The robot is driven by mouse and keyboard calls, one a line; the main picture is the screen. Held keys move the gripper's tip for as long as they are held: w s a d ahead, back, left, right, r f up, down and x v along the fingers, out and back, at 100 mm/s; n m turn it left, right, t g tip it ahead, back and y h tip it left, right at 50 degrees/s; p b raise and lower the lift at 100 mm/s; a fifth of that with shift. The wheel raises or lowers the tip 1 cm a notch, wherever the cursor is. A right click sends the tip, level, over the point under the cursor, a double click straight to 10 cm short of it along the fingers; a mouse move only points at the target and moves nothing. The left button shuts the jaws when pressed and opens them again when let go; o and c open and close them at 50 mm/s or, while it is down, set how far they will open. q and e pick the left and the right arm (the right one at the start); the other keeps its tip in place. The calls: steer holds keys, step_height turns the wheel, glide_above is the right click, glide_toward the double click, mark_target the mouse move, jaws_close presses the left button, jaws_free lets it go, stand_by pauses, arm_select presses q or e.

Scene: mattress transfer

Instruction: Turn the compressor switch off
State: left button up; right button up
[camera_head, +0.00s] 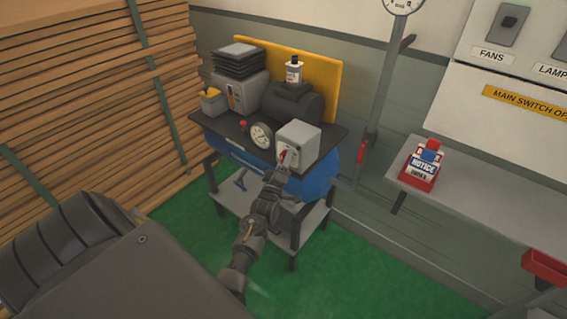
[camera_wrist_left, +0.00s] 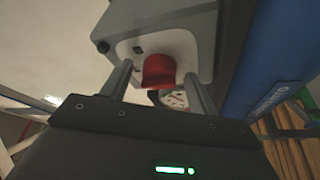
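The compressor has a blue tank (camera_head: 318,178) under a dark top plate. A grey switch box (camera_head: 300,138) stands on its right front, with a red switch (camera_head: 283,156) on the front face. In the left wrist view the red switch (camera_wrist_left: 158,70) sticks out of the pale face of the box (camera_wrist_left: 170,30). My left gripper (camera_head: 277,172) is at the front of the box. Its two fingers (camera_wrist_left: 160,88) are apart, one on each side of the red switch, with gaps visible. I cannot tell whether the switch is on or off. My right gripper is out of view.
A round gauge (camera_head: 261,135) is just left of the box. A dark motor (camera_head: 292,103) and a bottle (camera_head: 293,70) stand behind. Stacked planks (camera_head: 80,90) fill the left. Green floor (camera_head: 345,270) is clear.

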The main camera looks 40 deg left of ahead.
arm_select(q)
steer(key=b+v, duration=0.2)
steer(key=v, duration=0.8)
steer(key=shift+s+d, duration=0.2)
steer(key=shift+s, duration=0.15)
steer(key=shift+f, duration=0.1)
